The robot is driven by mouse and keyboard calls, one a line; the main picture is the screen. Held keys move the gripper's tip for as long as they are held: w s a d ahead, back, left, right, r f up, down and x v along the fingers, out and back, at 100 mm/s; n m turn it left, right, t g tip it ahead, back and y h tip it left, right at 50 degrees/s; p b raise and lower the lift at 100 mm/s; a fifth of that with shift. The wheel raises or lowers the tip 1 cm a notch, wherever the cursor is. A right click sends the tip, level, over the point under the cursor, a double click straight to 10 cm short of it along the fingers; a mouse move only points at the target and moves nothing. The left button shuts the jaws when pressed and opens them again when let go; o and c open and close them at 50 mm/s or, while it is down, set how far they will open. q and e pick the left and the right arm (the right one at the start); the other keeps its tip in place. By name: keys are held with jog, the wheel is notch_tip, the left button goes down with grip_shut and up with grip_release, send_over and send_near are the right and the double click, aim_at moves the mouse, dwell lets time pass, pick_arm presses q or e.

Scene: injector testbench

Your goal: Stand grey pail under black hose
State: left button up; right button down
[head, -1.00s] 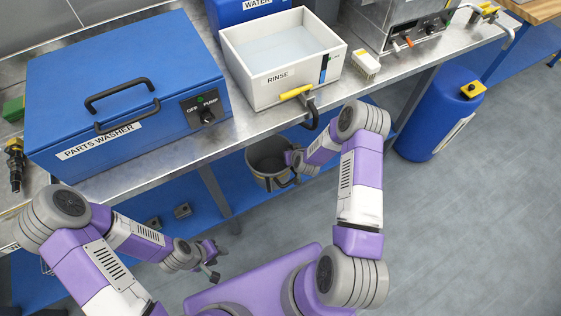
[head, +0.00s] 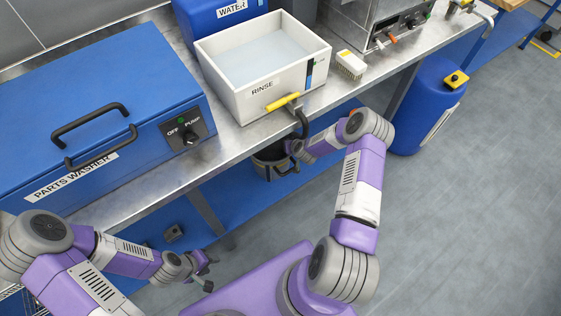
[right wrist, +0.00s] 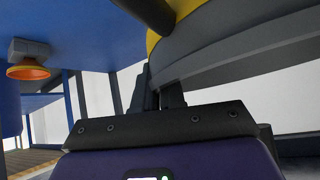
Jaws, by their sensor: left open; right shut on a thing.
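The grey pail (head: 263,169) hangs upright just in front of the bench edge, partly covered by my right arm and the bench. The black hose (head: 303,124) curves down from the yellow-handled tap (head: 283,102) on the rinse tank. The pail's visible part lies below and left of the hose end; whether the hose is over its mouth I cannot tell. My right gripper (head: 291,168) is shut on the pail at its right side. In the right wrist view, its fingers (right wrist: 158,95) meet a large grey curved wall. My left gripper (head: 208,273) is open and empty, low at front left.
The steel bench carries the blue parts washer (head: 100,110), the white rinse tank (head: 262,75) and a brush (head: 350,64). A blue shelf (head: 240,200) lies below. A blue drum (head: 425,105) stands right of the bench leg.

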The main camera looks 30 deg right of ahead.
notch_tip(320, 180, down, 8)
jog(key=b, duration=0.2)
jog(key=shift+r+b, duration=0.2)
jog(key=shift+b, duration=0.1)
jog(key=shift+f, duration=0.1)
jog(key=c, duration=1.2)
grip_release()
